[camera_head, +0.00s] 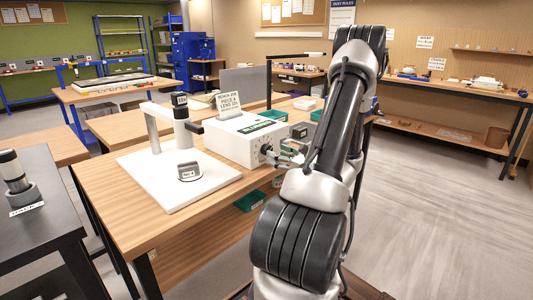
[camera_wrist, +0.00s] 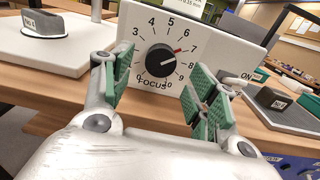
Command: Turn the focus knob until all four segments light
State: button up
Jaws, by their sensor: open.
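The black focus knob (camera_wrist: 160,60) is on the white front panel of a box, with a numbered dial around it and the word FOCUS below. Its red pointer is near 7. In the head view the knob (camera_head: 266,149) is small, on the front of the white box (camera_head: 232,140). My gripper (camera_wrist: 160,82) is open and faces the knob, its green pads at the left and right with the knob between and beyond them. I cannot tell if they touch it. The head view shows my gripper (camera_head: 288,154) close to the panel. The four segments cannot be made out.
A white base plate (camera_head: 205,184) with a microscope-like stand (camera_head: 180,115) and a small dark labelled block (camera_head: 189,171) is left of the box. A dark block (camera_wrist: 272,98) sits further right. Green trays (camera_head: 252,200) are below.

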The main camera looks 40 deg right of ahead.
jog(key=shift+w+a, duration=0.1)
jog(key=shift+w, duration=2.25)
